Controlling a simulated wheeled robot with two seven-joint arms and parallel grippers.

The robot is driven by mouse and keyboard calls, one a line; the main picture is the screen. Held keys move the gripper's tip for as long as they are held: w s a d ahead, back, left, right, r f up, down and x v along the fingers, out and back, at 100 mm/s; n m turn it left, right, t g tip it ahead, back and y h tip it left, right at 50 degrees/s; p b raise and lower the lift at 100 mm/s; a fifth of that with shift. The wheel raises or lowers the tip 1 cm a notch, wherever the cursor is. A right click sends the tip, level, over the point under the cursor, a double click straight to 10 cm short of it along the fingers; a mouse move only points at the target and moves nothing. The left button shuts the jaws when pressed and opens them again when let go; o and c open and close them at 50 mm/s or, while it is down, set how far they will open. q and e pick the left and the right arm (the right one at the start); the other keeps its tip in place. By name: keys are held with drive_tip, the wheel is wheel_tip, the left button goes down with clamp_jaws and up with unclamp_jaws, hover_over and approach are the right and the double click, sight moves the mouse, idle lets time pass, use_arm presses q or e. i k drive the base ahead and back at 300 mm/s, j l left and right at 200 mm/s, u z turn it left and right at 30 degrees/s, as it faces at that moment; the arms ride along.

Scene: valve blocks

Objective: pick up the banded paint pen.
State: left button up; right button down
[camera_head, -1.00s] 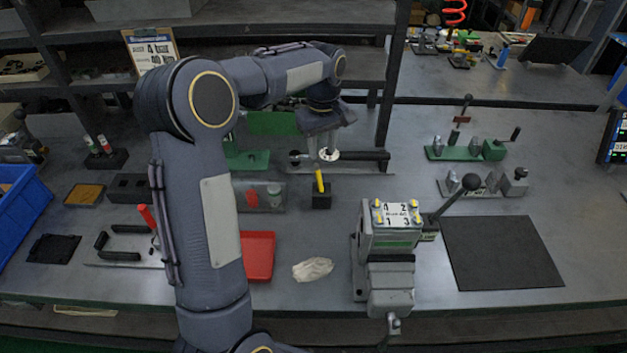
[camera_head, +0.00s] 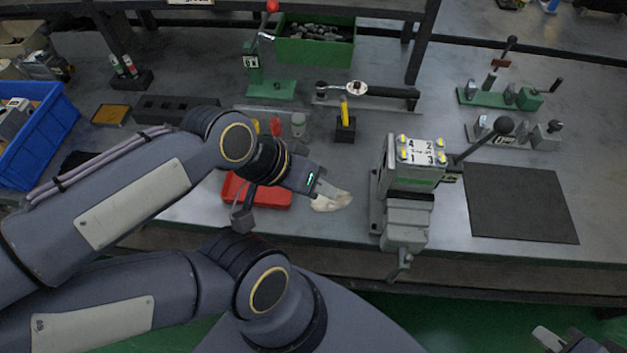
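A slim yellow-topped pen-like item (camera_head: 345,113) stands upright in a small black block (camera_head: 345,136) behind the white cloth; I cannot make out bands on it. Which one is the banded paint pen is unclear. My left gripper (camera_head: 318,190) reaches over the red tray toward the cloth, apart from all pens; its fingers are not clear. My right gripper (camera_head: 565,342) is partly cut off at the bottom right.
A white cloth (camera_head: 331,202) lies beside the red tray (camera_head: 275,196). A vise (camera_head: 405,215) with a numbered block (camera_head: 422,152) stands right of them, its black-knobbed lever sticking out. A dark mat (camera_head: 520,203) is bare. A blue bin (camera_head: 38,145) is at left.

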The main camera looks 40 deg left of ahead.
sight(344, 104)
drive_tip(key=u, duration=1.05)
